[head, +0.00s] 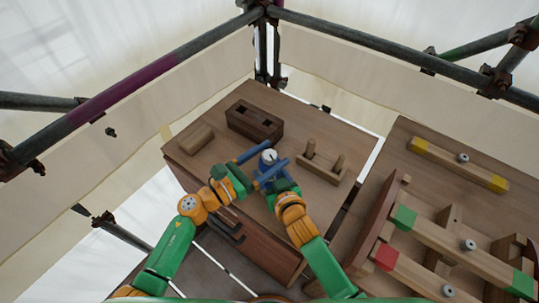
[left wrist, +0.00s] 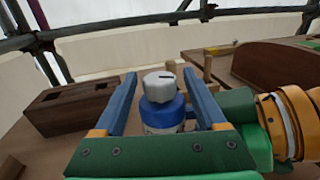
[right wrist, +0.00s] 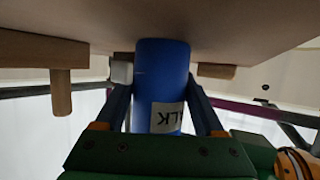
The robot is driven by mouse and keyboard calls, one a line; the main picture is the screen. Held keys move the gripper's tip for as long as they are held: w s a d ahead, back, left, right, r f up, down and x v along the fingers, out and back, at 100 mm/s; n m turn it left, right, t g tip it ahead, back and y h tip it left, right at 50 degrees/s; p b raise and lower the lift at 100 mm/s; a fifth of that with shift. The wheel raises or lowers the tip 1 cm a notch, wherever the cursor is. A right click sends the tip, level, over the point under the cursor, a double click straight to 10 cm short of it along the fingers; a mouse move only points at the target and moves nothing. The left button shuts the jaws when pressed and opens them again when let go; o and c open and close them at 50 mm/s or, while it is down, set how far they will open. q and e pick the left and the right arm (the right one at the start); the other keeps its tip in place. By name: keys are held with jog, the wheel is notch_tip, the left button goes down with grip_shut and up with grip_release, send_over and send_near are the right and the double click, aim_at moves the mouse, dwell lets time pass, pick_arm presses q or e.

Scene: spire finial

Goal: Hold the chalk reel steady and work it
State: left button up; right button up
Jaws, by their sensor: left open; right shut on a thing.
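The chalk reel is a blue cylinder with a white slotted knob (head: 269,155) on top, over the wooden table (head: 215,110). In the right wrist view its blue body (right wrist: 160,70) with a white label stands between the fingers, and my right gripper (right wrist: 158,92) is shut on it. My left gripper (head: 279,153) is open, its blue fingers pointing up and right across the reel. In the left wrist view the white knob (left wrist: 159,87) sits between these spread fingers, apart from both. The reel's lower body is hidden there by the gripper.
A dark block with two slots (head: 255,123) and a small wooden block (head: 197,139) lie behind and left of the reel. A two-peg wooden rack (head: 323,168) stands to the right. A second bench (head: 410,135) holds beams with coloured ends. Scaffold tubes surround the place.

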pick_arm(q)
grip_shut()
jog(key=shift+m+g+h, duration=0.3)
jog(key=shift+g, duration=0.1)
jog(key=shift+f+m+g+h, duration=0.1)
jog(key=shift+m+g+h, duration=0.95)
jog(key=shift+g, duration=0.7)
jog(key=shift+f+m+g+h, duration=0.1)
jog(key=shift+m+g+h, duration=0.55)
jog(key=shift+m+g, duration=0.9)
jog(key=shift+g, duration=0.3)
jog(key=shift+r+g, duration=0.15)
jog(key=shift+g, duration=0.15)
